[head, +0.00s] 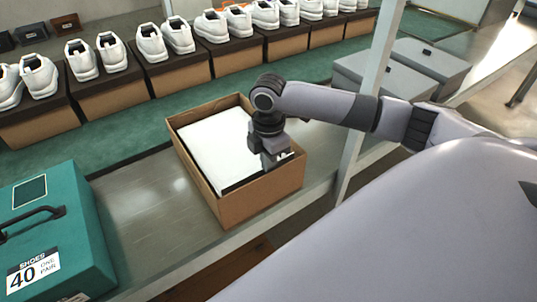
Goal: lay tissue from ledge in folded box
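The open brown box (259,202) stands on the grey counter in the middle of the head view. The white tissue (213,143) shows inside its walls as a flat sheet filling most of the opening. A dark gap shows between its near edge and the box's front wall. My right gripper (272,163) points down into the box at the right side of the tissue. Its fingertips are small and partly hidden, so I cannot tell whether they are open or grip the tissue. My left gripper is out of view.
A teal shoe box (75,240) with a handle stands at the left front. A row of white shoes on brown boxes (176,84) runs along the green belt (135,130) behind. A pale post (368,95) and grey boxes (405,80) are at right. Counter left of the box is clear.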

